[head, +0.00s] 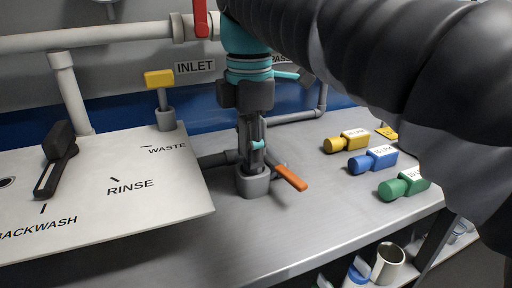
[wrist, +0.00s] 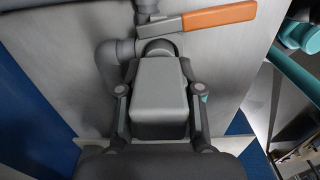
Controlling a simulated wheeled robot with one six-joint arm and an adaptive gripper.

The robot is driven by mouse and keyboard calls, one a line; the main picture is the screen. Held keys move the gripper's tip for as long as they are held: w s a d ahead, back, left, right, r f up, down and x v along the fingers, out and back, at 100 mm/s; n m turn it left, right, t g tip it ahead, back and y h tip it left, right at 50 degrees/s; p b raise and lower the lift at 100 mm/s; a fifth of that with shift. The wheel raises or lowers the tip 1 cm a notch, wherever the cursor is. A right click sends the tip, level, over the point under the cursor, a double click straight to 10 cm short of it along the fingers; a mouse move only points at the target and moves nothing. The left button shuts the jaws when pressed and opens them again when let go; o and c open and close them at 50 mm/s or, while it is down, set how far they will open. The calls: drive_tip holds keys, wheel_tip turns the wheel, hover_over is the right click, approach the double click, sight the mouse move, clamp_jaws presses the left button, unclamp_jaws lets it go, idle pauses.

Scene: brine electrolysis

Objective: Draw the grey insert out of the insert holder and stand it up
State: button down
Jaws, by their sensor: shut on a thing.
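My gripper (head: 255,165) points down over the bench at an orange-handled valve (head: 290,178). The valve has a round grey body, and its orange lever also shows at the top of the wrist view (wrist: 220,18).
A white panel (head: 110,220) marked RINSE, WASTE and BACKWASH with a black lever lies left. A yellow-handled valve (head: 160,80) stands behind it. Yellow, blue (head: 372,160) and green labelled pieces lie right. A metal mug (head: 388,262) stands below the bench. The front middle is clear.

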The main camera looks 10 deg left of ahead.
sight(250, 118)
drive_tip(key=shift+r, duration=0.3)
drive_tip(key=shift+r+p, duration=1.1)
drive_tip(key=shift+p, duration=0.05)
drive_tip(key=shift+r, duration=1.05)
